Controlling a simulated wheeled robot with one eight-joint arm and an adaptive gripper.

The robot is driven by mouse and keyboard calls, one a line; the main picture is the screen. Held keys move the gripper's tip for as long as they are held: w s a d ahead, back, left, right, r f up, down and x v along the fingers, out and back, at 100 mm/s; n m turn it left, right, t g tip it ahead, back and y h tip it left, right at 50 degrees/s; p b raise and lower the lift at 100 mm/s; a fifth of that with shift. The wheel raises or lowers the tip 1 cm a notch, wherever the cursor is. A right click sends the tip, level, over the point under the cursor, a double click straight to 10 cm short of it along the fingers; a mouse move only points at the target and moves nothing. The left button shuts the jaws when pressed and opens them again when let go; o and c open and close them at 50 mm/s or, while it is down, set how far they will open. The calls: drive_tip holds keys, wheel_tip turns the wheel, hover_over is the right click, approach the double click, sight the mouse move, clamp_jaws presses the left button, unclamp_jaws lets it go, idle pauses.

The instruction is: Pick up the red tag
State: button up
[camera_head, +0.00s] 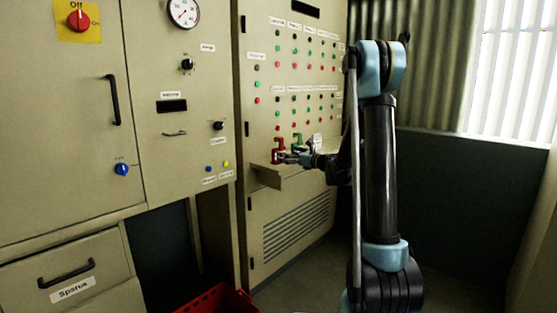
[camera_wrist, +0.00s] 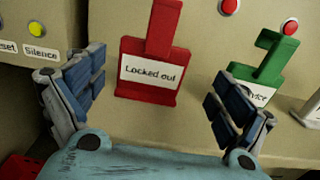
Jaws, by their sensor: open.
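The red tag (camera_head: 277,146) stands on a small ledge on the front of the beige control cabinet. In the wrist view the red tag (camera_wrist: 148,88) is upright, with a flat base, a narrower stem and a white label reading "Locked out". My gripper (camera_wrist: 156,85) is open, with one finger to the left of the tag and the other to its right. No finger visibly grips it. In the head view my gripper (camera_head: 291,157) is at the ledge beside the tag, small and partly hidden by my own arm.
A green tag (camera_wrist: 264,62) stands close to the right, its base partly behind my right finger. A white tag (camera_wrist: 312,110) is farther right. The ledge (camera_head: 292,180) juts from the cabinet below rows of buttons. A red crate (camera_head: 218,299) is on the floor.

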drive_tip(key=x, duration=0.4)
drive_tip(key=shift+s+a+f, duration=0.1)
drive_tip(key=shift+s+a, duration=0.1)
drive_tip(key=shift+s, duration=0.1)
drive_tip(key=shift+w+a, duration=0.4)
drive_tip(key=c, duration=1.2)
